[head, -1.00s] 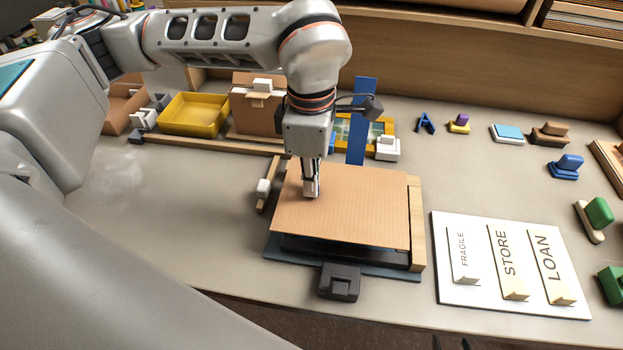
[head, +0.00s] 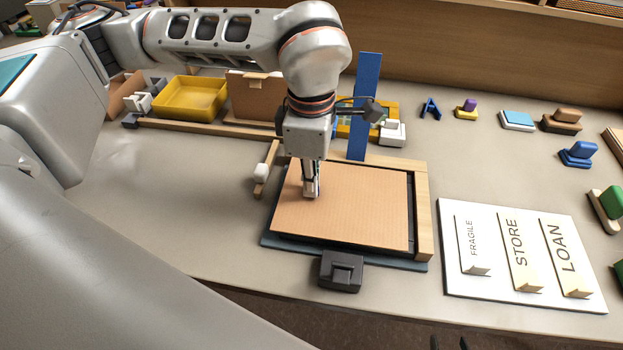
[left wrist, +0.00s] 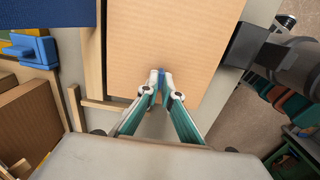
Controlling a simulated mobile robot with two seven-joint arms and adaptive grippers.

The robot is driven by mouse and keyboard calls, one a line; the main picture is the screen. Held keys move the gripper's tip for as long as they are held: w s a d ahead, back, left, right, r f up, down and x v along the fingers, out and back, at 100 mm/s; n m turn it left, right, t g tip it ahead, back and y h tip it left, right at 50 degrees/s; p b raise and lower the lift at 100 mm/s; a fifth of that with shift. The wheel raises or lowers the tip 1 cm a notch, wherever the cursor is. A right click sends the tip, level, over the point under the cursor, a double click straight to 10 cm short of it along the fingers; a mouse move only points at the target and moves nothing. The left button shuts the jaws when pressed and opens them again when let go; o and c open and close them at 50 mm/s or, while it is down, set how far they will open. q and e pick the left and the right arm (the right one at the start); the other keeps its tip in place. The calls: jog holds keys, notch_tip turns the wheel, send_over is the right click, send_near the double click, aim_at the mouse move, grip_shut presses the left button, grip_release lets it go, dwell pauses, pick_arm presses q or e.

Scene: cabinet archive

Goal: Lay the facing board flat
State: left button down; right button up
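The facing board (head: 350,220), a brown cardboard sheet, lies flat or nearly so on the dark base (head: 275,246) inside a wooden corner stop (head: 423,215). My left gripper (head: 311,194) points down at the board's left part. In the left wrist view its fingertips (left wrist: 161,76) are close together on a small blue piece at the board (left wrist: 175,35). Whether that piece is fixed to the board is hidden by the fingers.
A black clamp-like block (head: 341,272) sits at the base's front edge. A blue upright strip (head: 364,105) stands behind. A white label panel (head: 520,255) lies to the right. A yellow tray (head: 190,97) and a cardboard box (head: 253,97) stand back left.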

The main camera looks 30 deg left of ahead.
pick_arm(q)
jog(key=shift+f, duration=0.25)
jog(key=shift+f+b, duration=0.25)
jog(key=shift+b, duration=0.15)
jog(key=c, duration=2.2)
grip_release()
jog(key=shift+r, duration=0.1)
jog(key=shift+c, duration=0.2)
jog(key=shift+r+p, duration=0.75)
jog(key=shift+r, duration=0.5)
jog(key=shift+r+p, duration=1.2)
jog(key=shift+r, duration=1)
